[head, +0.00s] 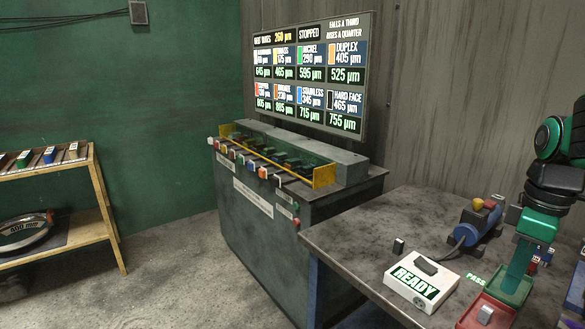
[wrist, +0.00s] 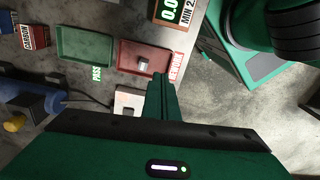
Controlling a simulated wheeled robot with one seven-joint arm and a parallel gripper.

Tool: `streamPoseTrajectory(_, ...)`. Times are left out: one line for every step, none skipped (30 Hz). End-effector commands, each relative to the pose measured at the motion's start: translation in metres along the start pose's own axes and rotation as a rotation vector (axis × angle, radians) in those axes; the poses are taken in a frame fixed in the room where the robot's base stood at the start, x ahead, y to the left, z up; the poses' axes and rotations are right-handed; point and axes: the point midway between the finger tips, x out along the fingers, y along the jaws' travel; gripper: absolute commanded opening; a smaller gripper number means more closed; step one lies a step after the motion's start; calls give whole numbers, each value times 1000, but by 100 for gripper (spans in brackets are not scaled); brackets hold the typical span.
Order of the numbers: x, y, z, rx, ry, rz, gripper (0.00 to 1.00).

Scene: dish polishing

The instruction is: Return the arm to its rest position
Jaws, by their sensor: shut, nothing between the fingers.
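My gripper (wrist: 162,80) is shut and empty, its two green fingers together. In the wrist view the fingers point toward the red tray marked REWORK (wrist: 128,53), in which a small metal block (wrist: 142,65) lies. The green tray marked PASS (wrist: 85,50) is beside it and looks empty. In the head view my arm comes in at the right edge, above the trays, and partly covers the green tray (head: 508,284). The red tray (head: 470,319) with the block (head: 486,314) is in front of it, cut by the lower edge.
A white box reading READY (head: 420,284) and a blue device with red and yellow knobs (head: 478,222) stand on the grey table (head: 350,235). Left of it is a cabinet with several coloured blocks (head: 285,225) under a display board (head: 310,75). A wooden shelf (head: 100,205) stands far left.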

Motion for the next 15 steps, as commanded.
streamPoseTrajectory(7,-7,11,117,-1,-1,0)
streamPoseTrajectory(10,-10,17,191,-1,0,0)
streamPoseTrajectory(16,-15,24,288,-2,-1,0)
streamPoseTrajectory(20,-19,30,361,-3,-1,0)
streamPoseTrajectory(24,-23,35,435,-4,-1,0)
streamPoseTrajectory(29,-28,42,533,-5,0,0)
streamPoseTrajectory(34,-32,48,607,-6,0,0)
streamPoseTrajectory(38,-36,53,678,-7,0,0)
streamPoseTrajectory(43,-42,60,769,-9,0,0)
streamPoseTrajectory(47,-45,64,834,-10,1,0)
streamPoseTrajectory(50,-49,68,897,-11,2,0)
streamPoseTrajectory(55,-53,74,973,-12,4,0)
streamPoseTrajectory(58,-56,77,1026,-14,4,0)
streamPoseTrajectory(60,-59,80,1073,-14,5,0)
streamPoseTrajectory(64,-62,84,1126,-15,5,0)
